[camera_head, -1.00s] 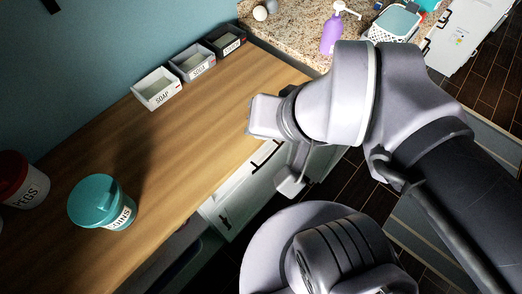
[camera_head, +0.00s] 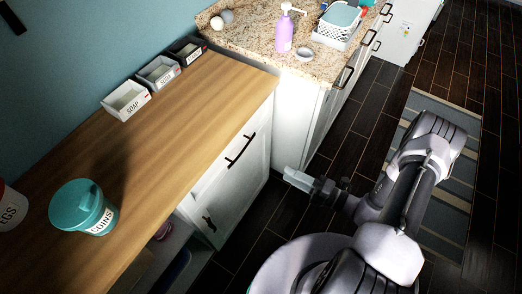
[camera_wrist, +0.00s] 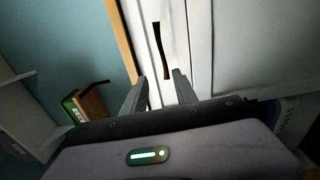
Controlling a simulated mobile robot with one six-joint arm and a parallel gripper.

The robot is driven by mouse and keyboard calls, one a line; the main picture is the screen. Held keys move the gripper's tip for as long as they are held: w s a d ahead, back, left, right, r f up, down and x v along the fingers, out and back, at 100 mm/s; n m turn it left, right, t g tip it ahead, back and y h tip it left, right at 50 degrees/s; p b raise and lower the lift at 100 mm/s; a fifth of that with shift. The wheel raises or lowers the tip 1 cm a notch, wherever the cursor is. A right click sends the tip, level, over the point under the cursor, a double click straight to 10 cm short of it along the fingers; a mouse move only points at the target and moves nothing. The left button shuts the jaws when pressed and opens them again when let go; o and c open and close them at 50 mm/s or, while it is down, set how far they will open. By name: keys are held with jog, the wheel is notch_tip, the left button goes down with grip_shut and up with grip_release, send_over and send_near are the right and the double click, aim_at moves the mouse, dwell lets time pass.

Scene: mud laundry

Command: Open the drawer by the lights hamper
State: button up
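The white drawer front (camera_head: 228,172) is under the wooden worktop and looks shut. Its black bar handle (camera_head: 241,150) is in plain view. In the wrist view, the dark handle (camera_wrist: 161,50) runs lengthwise on a narrow white front beside the wood edge. My gripper (camera_head: 288,173) is to the right of the drawer front in the head view, apart from it. In the wrist view my gripper (camera_wrist: 160,76) has its two fingers spread with nothing between them, and the handle appears ahead of the gap. I cannot identify a lights hamper.
A lower front has another dark handle (camera_head: 207,222), beside an open shelf space. The worktop (camera_head: 180,110) holds a teal tub (camera_head: 77,205) and several small labelled bins. A granite counter (camera_head: 260,38) with a purple bottle (camera_head: 285,35) adjoins it. Dark floor is clear in front.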

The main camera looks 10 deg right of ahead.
jog(key=b+x, duration=0.3)
jog(key=x, duration=1.4)
jog(key=shift+w+a+f+m+b, duration=0.15)
jog(key=shift+w+f+m+b, duration=0.15)
jog(key=shift+f+b, duration=0.05)
grip_shut()
dwell(0.3)
